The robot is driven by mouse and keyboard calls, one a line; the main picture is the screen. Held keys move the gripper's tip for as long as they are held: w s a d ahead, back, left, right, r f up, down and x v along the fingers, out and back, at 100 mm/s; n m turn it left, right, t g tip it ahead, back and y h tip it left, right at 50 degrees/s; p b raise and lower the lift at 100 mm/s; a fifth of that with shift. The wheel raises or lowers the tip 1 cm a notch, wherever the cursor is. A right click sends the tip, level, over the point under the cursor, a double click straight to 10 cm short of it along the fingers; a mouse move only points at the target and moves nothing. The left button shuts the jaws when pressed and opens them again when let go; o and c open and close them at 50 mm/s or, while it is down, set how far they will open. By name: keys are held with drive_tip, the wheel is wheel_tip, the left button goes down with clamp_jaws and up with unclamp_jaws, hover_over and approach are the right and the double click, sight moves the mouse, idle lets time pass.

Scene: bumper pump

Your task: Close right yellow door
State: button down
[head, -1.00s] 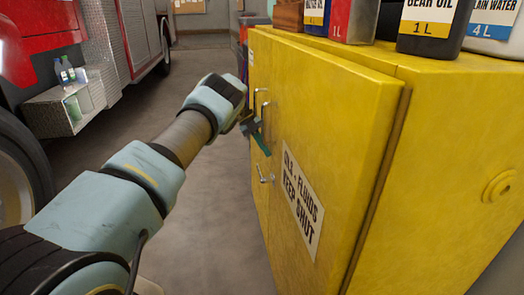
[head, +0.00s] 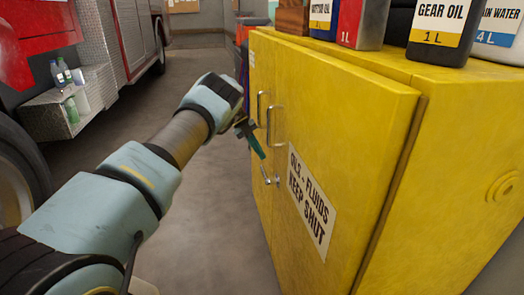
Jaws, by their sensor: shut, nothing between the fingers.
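The yellow cabinet (head: 455,165) stands at the right. Its right yellow door (head: 345,130) carries a sign reading "OILS - FLUIDS KEEP SHUT" (head: 311,207) and a metal handle (head: 270,126). The door looks flush or nearly flush with the left door, whose handle (head: 259,108) is just beyond; a small gap cannot be ruled out. A metal latch (head: 265,176) sits below the handles. My gripper (head: 261,154) is shut and empty, in front of the doors beside the handles. Whether its fingertips touch the door cannot be told.
Bottles and cans, including a gear oil bottle (head: 437,30) and a red can (head: 361,22), stand on the cabinet top. A red fire truck (head: 110,40) with a metal step (head: 70,112) is at the left. Grey floor (head: 215,215) lies clear between them.

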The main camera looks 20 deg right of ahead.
drive_tip(key=b+v, duration=0.1)
drive_tip(key=v, duration=0.9)
drive_tip(key=shift+a+b, duration=0.15)
drive_tip(key=shift+b, duration=0.2)
